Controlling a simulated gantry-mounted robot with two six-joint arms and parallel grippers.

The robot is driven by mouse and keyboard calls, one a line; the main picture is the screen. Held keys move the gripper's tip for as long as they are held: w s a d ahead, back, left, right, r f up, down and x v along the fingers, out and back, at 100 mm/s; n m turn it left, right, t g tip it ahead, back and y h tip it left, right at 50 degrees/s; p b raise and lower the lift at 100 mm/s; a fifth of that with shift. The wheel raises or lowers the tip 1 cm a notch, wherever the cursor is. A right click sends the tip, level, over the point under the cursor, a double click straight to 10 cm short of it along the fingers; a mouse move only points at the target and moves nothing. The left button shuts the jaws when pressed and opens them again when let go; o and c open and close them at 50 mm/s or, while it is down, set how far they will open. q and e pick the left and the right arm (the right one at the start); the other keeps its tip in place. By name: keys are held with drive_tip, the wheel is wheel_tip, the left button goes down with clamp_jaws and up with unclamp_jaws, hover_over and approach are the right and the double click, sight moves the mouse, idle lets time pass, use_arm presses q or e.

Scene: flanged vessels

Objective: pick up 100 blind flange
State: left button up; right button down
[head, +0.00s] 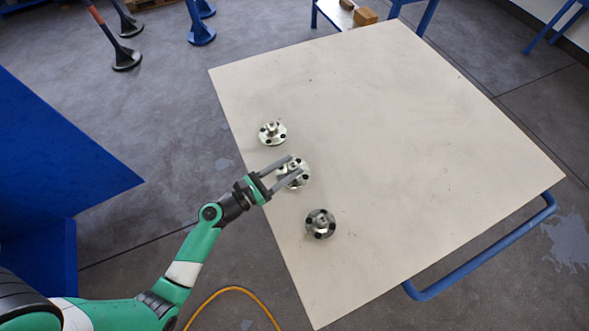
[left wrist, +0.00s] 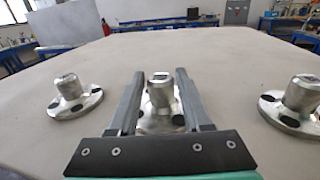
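Three round metal flanges with dark bolt holes and a raised stub stand in a row near the left edge of the table. They are the far flange (head: 272,133), the middle flange (head: 301,180) and the near flange (head: 320,224). I cannot read which is the 100 blind flange. My left gripper (head: 293,172) is open over the middle flange. In the left wrist view, its fingers (left wrist: 158,88) stand either side of the middle flange's stub (left wrist: 160,91), with visible gaps. The other two flanges show there at left (left wrist: 70,95) and right (left wrist: 298,100). My right gripper is not in view.
The beige table (head: 400,130) is clear to the right of the flanges. A blue rail (head: 480,255) runs along its near right side. A blue panel (head: 60,140) stands left of the table, and a yellow cable (head: 235,289) lies on the floor.

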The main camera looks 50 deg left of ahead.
use_arm(q)
clamp_jaws()
idle(1.0)
drive_tip(key=shift+r, duration=0.1)
